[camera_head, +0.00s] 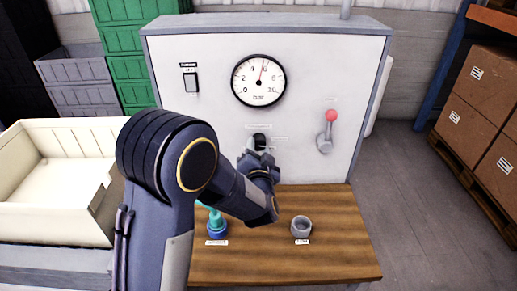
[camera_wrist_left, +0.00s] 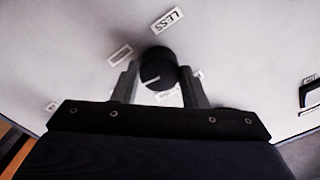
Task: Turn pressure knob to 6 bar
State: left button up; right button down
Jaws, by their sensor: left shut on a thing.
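The black pressure knob (camera_head: 259,139) is on the white panel below the gauge. In the left wrist view the knob (camera_wrist_left: 158,66) shows a pale pointer line and a "LESS" label beside it. My left gripper (camera_head: 256,150) is at the knob; in the wrist view its two fingers (camera_wrist_left: 160,84) are on either side of it, shut on it. The round bar gauge (camera_head: 246,86) has a red needle pointing just right of straight up, between 4 and 6 and nearer 6. My right gripper is not in view.
A red-tipped lever (camera_head: 325,138) is right of the knob, and a black switch (camera_head: 190,82) is at upper left. A grey cup (camera_head: 300,227) and a teal-and-blue item (camera_head: 216,225) stand on the wooden table (camera_head: 340,255). A cream bin (camera_head: 50,215) is at left.

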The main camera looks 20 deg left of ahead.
pick_arm(q)
jog(key=shift+f, duration=0.15)
jog(key=o, duration=1)
jog(key=b+v, duration=0.1)
jog(key=v, duration=0.7)
jog(key=shift+w, duration=0.1)
